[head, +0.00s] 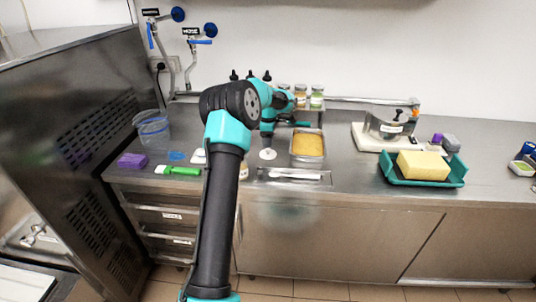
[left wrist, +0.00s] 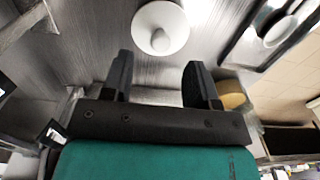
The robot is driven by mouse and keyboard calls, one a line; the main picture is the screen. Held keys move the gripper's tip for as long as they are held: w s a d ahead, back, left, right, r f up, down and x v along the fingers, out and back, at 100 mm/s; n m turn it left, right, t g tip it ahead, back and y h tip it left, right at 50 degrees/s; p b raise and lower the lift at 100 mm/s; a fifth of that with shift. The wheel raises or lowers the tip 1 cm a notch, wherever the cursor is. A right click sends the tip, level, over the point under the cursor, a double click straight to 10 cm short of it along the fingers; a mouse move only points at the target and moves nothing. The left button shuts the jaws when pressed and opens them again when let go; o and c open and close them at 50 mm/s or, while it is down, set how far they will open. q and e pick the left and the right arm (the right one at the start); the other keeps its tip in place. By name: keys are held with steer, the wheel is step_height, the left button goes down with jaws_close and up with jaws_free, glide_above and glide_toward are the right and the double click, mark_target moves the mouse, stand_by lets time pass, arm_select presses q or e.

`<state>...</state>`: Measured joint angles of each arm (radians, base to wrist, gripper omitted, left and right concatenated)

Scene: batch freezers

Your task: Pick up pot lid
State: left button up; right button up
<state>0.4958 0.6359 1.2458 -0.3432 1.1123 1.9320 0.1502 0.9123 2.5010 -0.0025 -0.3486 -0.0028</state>
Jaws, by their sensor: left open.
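A small white round lid with a raised knob (head: 268,154) lies on the steel counter, just below my left gripper in the head view. In the left wrist view the lid (left wrist: 174,14) is at the top centre, its knob facing the camera. My left gripper (head: 268,138) is open and empty. In the left wrist view its two dark fingers (left wrist: 160,75) stand apart, with the lid beyond their tips and not between them. My right gripper is not in view.
A metal pan of yellow food (head: 308,145) stands right of the lid. A shallow tray (head: 262,179) holding a white utensil lies in front. A purple sponge (head: 132,160), green-handled tool (head: 180,171) and clear tub (head: 153,128) are left. A yellow block (head: 423,165) sits on a green tray (head: 402,181).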

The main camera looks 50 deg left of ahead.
mark_target(268, 149)
arm_select(q)
steer(key=shift+f, duration=2.25)
steer(key=c, duration=1)
